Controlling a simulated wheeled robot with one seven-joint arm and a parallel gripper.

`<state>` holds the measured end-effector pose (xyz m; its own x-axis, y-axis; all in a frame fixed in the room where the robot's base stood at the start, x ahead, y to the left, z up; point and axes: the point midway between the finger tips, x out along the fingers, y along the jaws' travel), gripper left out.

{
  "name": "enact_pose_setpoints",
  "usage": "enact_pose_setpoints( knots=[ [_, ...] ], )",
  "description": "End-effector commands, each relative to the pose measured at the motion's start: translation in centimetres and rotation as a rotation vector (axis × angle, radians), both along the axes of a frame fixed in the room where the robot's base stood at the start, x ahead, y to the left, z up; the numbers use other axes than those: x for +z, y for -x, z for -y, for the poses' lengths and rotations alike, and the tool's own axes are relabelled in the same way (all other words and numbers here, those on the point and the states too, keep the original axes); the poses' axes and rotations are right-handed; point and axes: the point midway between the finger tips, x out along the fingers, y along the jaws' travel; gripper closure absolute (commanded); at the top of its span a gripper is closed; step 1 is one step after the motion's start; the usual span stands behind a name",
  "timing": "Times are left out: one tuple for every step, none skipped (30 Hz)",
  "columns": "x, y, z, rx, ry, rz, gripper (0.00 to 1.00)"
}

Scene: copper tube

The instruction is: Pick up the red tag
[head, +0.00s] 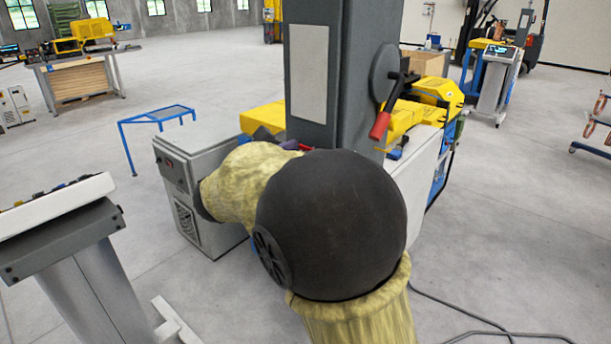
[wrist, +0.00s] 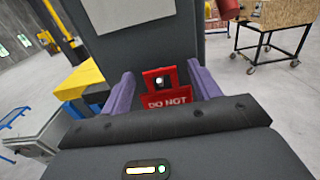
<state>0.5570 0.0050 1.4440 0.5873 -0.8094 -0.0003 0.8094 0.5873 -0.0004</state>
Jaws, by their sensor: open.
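The red tag (wrist: 168,101) shows in the middle of the wrist view, with the white words "DO NOT" and a hole with something pale in it near its top. It is in front of the dark grey column. My gripper (wrist: 161,79) is open, with one purple finger on each side of the tag and visible gaps between. The tag's lower part is hidden behind my gripper's dark body. In the head view, my arm hides most of the gripper (head: 277,139); only bits of purple show, and the tag cannot be made out clearly.
The grey column (head: 332,60) of the machine stands right behind the tag. A lever with a red handle (head: 380,125) sticks out at its right side. Yellow machine parts (head: 262,118) lie beside the column. A grey console (head: 75,240) stands at the left; open floor lies around.

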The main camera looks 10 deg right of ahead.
Motion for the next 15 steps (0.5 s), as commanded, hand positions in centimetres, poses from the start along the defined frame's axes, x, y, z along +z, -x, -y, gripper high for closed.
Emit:
enact_pose_setpoints(
  knots=[
    [-0.05,0.0,-0.02,0.0,0.0,0.0,0.38],
    [-0.05,0.01,-0.03,0.0,0.0,0.0,0.38],
    [-0.05,0.01,-0.03,0.0,0.0,0.0,0.38],
    [-0.04,0.02,-0.04,0.0,0.0,0.0,0.38],
    [-0.04,0.02,-0.04,0.0,0.0,0.0,0.38],
    [-0.04,0.02,-0.05,0.0,0.0,0.0,0.38],
    [-0.04,0.02,-0.05,0.0,0.0,0.0,0.38],
    [-0.04,0.02,-0.05,0.0,0.0,0.0,0.38],
    [-0.04,0.03,-0.05,0.0,0.0,0.0,0.38],
    [-0.04,0.02,-0.06,0.001,0.0,0.0,0.38],
    [-0.04,0.02,-0.06,0.001,0.0,0.0,0.38],
    [-0.03,0.02,-0.07,0.001,0.0,0.0,0.4],
    [-0.03,0.02,-0.07,0.001,0.0,0.0,0.46],
    [-0.03,0.02,-0.07,0.001,0.0,0.0,0.52],
    [-0.03,0.02,-0.07,0.001,0.0,0.0,0.6]
  ],
)
